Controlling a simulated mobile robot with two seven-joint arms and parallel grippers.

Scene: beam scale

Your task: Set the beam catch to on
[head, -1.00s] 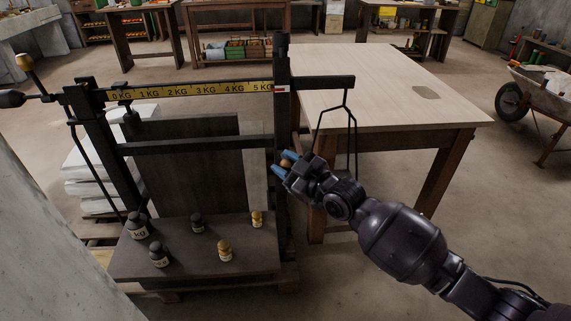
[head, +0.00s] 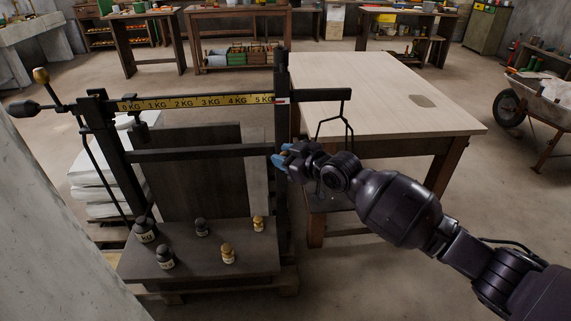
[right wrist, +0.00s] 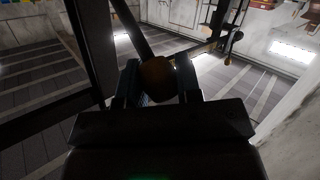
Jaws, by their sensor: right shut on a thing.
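The beam scale has a yellow strip (head: 200,102) marked in KG along its beam and a dark right post (head: 281,120). My right gripper (head: 281,161) is beside that post, below the beam. In the right wrist view its fingers (right wrist: 158,85) are shut on a round wooden knob (right wrist: 157,76), which a dark bar meets from above. This knob appears to be the catch handle; the gripper hides it in the head view. Another lever with a wooden knob (head: 41,76) rises at the scale's left end. I cannot read an on mark. My left gripper is out of view.
Several dark and brass weights, one a brass weight (head: 228,253), stand on the scale's platform (head: 195,267). A hook frame (head: 347,122) hangs from the beam's right end. A wooden table (head: 390,85) stands close behind my right arm.

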